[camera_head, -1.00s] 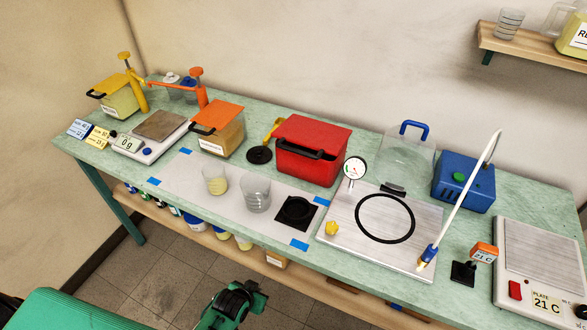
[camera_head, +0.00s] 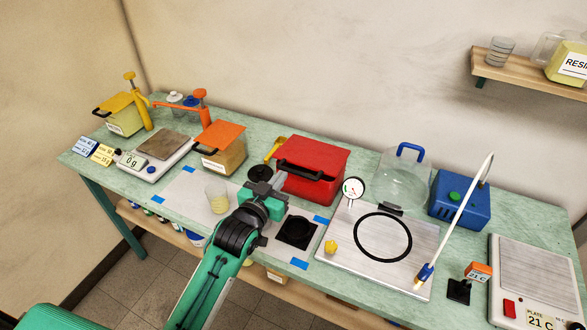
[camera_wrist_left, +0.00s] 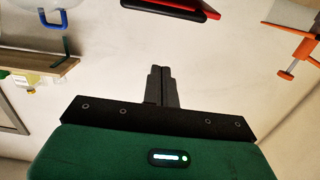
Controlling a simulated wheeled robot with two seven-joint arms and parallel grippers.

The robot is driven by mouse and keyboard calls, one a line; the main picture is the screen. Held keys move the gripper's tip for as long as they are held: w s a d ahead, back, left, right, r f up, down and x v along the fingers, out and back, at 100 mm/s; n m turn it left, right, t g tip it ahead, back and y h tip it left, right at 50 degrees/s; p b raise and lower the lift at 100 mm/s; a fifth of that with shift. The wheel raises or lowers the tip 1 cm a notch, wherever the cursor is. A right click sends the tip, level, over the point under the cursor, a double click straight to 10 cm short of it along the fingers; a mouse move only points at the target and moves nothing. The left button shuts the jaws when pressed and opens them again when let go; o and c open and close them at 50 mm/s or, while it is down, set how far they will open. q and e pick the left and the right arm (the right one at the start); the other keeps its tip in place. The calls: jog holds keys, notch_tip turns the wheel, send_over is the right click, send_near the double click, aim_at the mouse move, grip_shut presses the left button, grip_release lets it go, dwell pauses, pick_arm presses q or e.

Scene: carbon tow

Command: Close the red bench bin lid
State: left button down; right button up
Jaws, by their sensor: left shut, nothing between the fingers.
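The red bench bin (camera_head: 312,188) stands at the back middle of the bench. Its red lid (camera_head: 318,152) lies over the top, with a black handle (camera_head: 300,172) along the front; I cannot tell whether a gap is left under it. My left gripper (camera_head: 277,179) is shut and empty, in front of the bin's left front corner; contact cannot be made out. In the left wrist view the shut fingers (camera_wrist_left: 160,74) point toward a red and black part (camera_wrist_left: 185,8) at the top edge, seemingly the bin. My right gripper is out of view.
A dial gauge (camera_head: 353,188) stands right of the bin. An orange-lidded bin (camera_head: 222,148) is to the left, and a black disc lies between the bins.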

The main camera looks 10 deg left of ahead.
pick_arm(q)
jog(key=p+x, duration=0.1)
jog(key=x, duration=0.2)
jog(key=p+x, duration=0.1)
jog(key=x, duration=0.2)
jog(key=p+x, duration=0.1)
jog(key=x, duration=0.2)
jog(key=shift+w+r, duration=0.25)
jog(key=shift+w, duration=0.15)
jog(key=f+p, duration=0.1)
jog(key=f, duration=0.1)
jog(key=s+f+p, duration=0.1)
jog(key=f, duration=0.1)
jog(key=shift+s, duration=0.1)
